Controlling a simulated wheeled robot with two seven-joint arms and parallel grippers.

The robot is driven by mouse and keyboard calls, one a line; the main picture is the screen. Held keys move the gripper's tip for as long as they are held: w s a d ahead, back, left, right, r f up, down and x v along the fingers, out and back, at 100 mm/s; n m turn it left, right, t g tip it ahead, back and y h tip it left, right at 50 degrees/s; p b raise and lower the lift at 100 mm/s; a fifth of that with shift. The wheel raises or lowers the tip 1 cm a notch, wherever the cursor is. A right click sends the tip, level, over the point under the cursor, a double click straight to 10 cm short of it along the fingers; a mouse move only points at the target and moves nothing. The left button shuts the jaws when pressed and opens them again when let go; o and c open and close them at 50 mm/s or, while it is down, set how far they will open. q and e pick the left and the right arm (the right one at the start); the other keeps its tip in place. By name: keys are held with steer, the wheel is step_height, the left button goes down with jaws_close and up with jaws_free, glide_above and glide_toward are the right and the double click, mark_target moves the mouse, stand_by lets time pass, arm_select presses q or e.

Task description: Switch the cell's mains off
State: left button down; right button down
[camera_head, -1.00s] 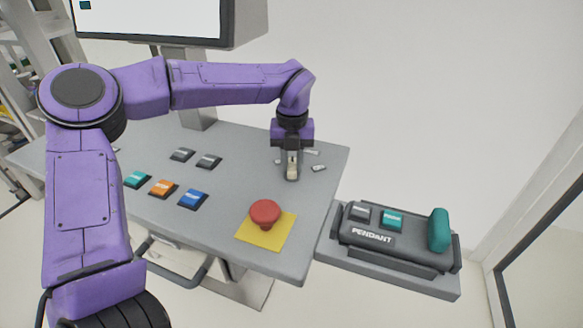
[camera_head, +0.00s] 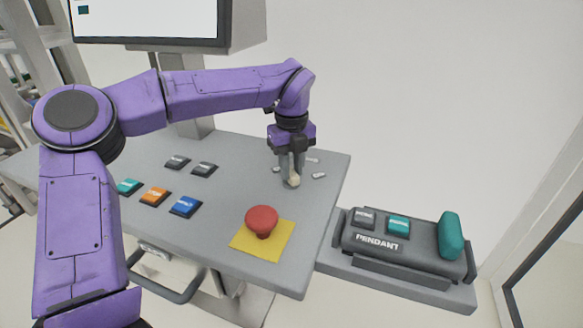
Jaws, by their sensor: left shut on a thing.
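My left arm reaches over the grey console (camera_head: 225,245), and its gripper (camera_head: 291,177) points down at the console's far right part. The gripper is shut on a small pale switch knob (camera_head: 293,181), which shows between the fingertips. The fingers hide most of the knob and its base, so I cannot read its position. Small pale labels (camera_head: 319,175) lie on the panel around it. My right gripper is not in view.
A red mushroom button (camera_head: 262,220) on a yellow plate (camera_head: 277,246) stands in front of the gripper. Teal, orange, blue (camera_head: 186,206) and dark buttons sit to the left. A pendant (camera_head: 400,236) rests in a holder at the right. A screen (camera_head: 150,20) stands behind.

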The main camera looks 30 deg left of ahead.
mark_target(291, 171)
arm_select(q)
steer(key=shift+a, duration=0.1)
steer(key=c, duration=1)
jaws_free()
steer(key=shift+c, duration=0.2)
steer(key=shift+o, duration=0.6)
steer(key=shift+w+a, duration=0.1)
steer(key=shift+a, duration=0.05)
step_height(291, 171, up, 10)
steer(key=shift+r, duration=0.2)
